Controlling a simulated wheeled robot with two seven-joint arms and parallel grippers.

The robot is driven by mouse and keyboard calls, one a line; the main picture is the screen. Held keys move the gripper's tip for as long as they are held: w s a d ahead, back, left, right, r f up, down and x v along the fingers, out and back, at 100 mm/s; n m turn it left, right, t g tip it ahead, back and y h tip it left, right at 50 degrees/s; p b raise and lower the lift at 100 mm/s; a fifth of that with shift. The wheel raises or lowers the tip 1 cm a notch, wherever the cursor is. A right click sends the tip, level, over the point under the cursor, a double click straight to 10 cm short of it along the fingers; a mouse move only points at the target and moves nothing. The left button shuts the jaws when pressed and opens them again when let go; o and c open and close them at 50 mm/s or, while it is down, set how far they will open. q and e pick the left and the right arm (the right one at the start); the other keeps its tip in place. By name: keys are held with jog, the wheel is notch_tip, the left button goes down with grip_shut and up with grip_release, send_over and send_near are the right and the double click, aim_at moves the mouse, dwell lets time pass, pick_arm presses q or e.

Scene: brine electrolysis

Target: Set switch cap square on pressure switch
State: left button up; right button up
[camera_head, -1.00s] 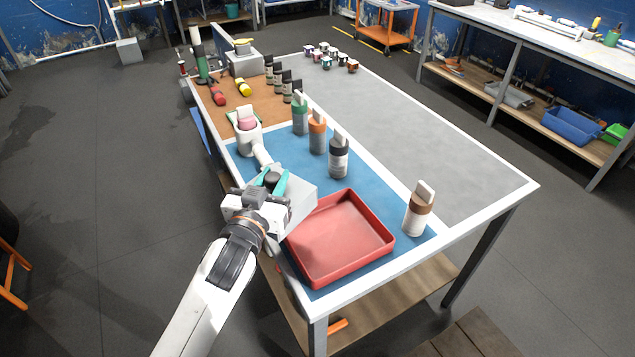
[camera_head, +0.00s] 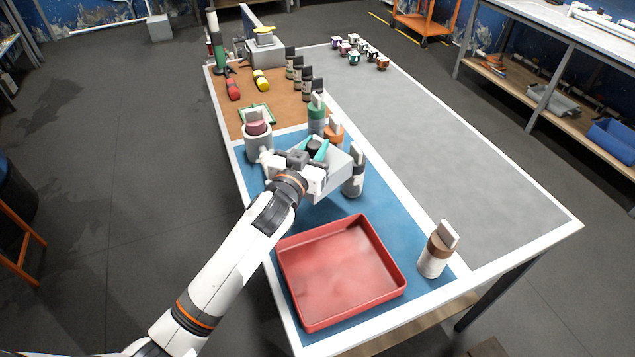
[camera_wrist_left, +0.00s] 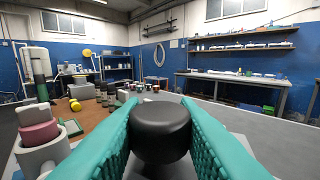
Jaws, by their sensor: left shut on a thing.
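My left gripper (camera_head: 315,150) is shut on a round black cap (camera_wrist_left: 160,130), which I take to be the switch cap. Its teal fingers press on both sides of the cap, and its top looks roughly level in the left wrist view. The gripper is over the blue mat (camera_head: 318,209), in front of the orange-banded bottle (camera_head: 334,132) and left of the dark-banded bottle (camera_head: 354,175). A white cup (camera_head: 259,146) holding a pink-banded piece (camera_head: 257,126) stands left of the gripper. I cannot tell which thing is the pressure switch. My right gripper is not in view.
A red tray (camera_head: 340,272) lies at the near end of the table, with a brown-banded bottle (camera_head: 437,250) to its right. A green-banded bottle (camera_head: 316,115) stands behind the gripper. Several small blocks (camera_head: 358,52) sit at the back.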

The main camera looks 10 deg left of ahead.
pick_arm(q)
jog(key=f, duration=0.6)
jog(key=f+b, duration=0.1)
jog(key=f, duration=0.3)
jog(key=shift+w, duration=0.25)
jog(key=shift+f, duration=0.3)
jog(key=shift+f+b, duration=0.3)
jog(key=o, duration=1)
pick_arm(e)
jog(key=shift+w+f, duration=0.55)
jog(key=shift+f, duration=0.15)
pick_arm(q)
jog(key=shift+r, duration=0.1)
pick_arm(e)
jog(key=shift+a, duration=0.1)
